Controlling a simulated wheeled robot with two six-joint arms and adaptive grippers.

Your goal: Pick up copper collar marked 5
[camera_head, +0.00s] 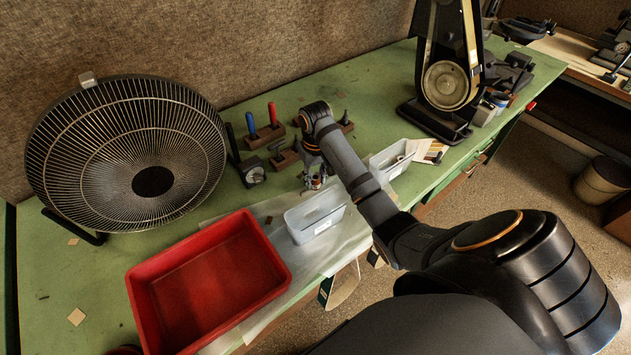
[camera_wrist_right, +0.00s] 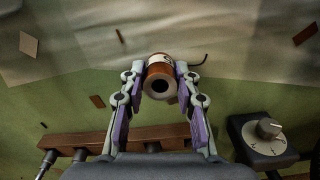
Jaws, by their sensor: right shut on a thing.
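A copper collar (camera_wrist_right: 158,68) with a dark bore and a pale label band shows in the wrist view between the fingertips of my right gripper (camera_wrist_right: 160,76). The gripper is shut on it. The mark on the label is only partly visible, so I cannot read it surely. In the head view my right gripper (camera_head: 314,180) points down over the green bench, behind the grey-white bin, and the collar is small and hard to make out there. My left gripper is not in view.
A red tray (camera_head: 265,262), a grey-white bin (camera_head: 316,214) and another bin (camera_head: 391,160) stand along the bench front. A large round fan (camera_head: 95,150) is at left. Wooden tool blocks and a dial box (camera_wrist_right: 266,138) lie close by. A black machine (camera_head: 446,75) stands at right.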

